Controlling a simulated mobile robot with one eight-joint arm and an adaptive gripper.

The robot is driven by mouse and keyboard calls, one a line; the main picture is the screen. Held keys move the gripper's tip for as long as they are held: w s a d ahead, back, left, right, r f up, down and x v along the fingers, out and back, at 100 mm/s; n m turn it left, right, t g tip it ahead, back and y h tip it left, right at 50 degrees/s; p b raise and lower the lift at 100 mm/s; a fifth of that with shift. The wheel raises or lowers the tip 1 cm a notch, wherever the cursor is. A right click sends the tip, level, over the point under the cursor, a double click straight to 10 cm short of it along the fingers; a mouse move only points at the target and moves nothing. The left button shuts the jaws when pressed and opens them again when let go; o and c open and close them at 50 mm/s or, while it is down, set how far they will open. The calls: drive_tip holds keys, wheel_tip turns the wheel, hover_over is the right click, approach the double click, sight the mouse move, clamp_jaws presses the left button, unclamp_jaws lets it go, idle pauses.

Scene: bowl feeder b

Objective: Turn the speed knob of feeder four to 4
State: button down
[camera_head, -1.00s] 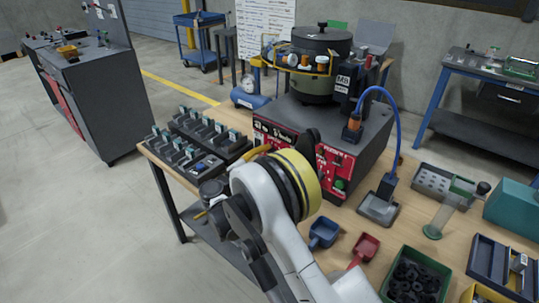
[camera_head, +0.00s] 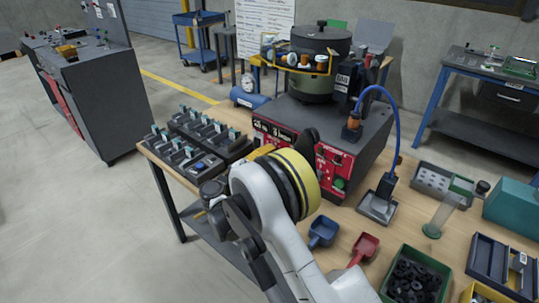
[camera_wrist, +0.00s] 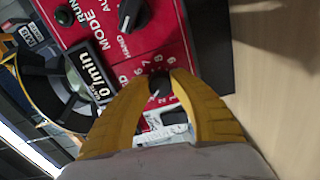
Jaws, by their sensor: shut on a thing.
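The feeder's red control panel (camera_wrist: 100,38) fills the upper middle of the wrist view. My gripper (camera_wrist: 159,80) has its yellow fingers closed on the small dark speed knob (camera_wrist: 158,88), with part of a number scale showing above it. The fingers and the angle hide most of the knob, so I cannot read its setting. In the head view the red panel (camera_head: 334,172) is on the front of the feeder base (camera_head: 375,140), and my arm hides the knob and nearly all of my gripper.
A black mode selector (camera_wrist: 132,14) and a rate display (camera_wrist: 92,77) are close to my fingers. On the table, a fixture tray (camera_head: 235,155) stands left of the feeder; blue (camera_head: 322,232) and red (camera_head: 365,246) scoops and a green bin (camera_head: 434,255) lie in front.

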drive_tip(key=shift+m, duration=2)
drive_tip(key=c, duration=1.1)
unclamp_jaws()
drive_tip(key=shift+w, duration=0.1)
drive_tip(key=v, duration=1.2)
